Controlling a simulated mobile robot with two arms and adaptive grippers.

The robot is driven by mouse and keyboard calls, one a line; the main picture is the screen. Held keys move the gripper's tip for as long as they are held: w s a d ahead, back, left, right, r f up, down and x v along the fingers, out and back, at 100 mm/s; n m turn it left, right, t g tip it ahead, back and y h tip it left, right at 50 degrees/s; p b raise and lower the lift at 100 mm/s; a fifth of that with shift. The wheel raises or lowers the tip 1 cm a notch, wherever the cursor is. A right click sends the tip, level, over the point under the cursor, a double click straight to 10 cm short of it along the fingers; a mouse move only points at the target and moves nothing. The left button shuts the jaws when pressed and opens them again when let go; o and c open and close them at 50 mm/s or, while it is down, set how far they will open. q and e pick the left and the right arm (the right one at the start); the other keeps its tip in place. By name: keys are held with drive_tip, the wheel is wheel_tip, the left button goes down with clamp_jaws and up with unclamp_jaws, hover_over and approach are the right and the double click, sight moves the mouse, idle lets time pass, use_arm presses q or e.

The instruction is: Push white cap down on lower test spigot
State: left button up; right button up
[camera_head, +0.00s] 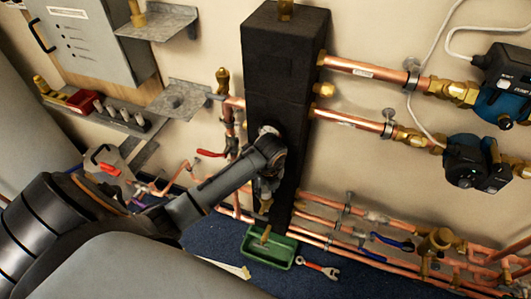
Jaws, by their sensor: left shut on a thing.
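My left arm comes in from the left across the black insulated header (281,70). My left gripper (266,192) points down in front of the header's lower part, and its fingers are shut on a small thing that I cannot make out. The white cap is not clearly visible; the fingers and wrist cover that spot. A small brass fitting (265,206), perhaps the lower test spigot, shows just below the fingertips. I cannot tell whether the gripper touches it. My right gripper is not in view.
A green tray (284,263) stands on the blue floor below the gripper, with a red-handled tool (318,268) beside it. Copper pipes (345,122) and pumps (503,88) are at right. A red-handled valve (210,153) and a rack of small pieces (125,116) are left.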

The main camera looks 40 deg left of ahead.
sight(267, 191)
use_arm(q)
drive_tip(key=shift+f+b, duration=0.45)
drive_tip(key=shift+f, duration=0.25)
drive_tip(key=o, duration=1)
drive_tip(key=shift+r, duration=0.15)
drive_tip(key=r, duration=0.7)
drive_tip(key=shift+s+d+r, duration=0.1)
drive_tip(key=shift+s+d, duration=0.1)
drive_tip(key=shift+d, duration=0.2)
drive_tip(key=shift+w+r, duration=0.1)
drive_tip(key=shift+r, duration=0.45)
drive_tip(key=shift+f, duration=0.2)
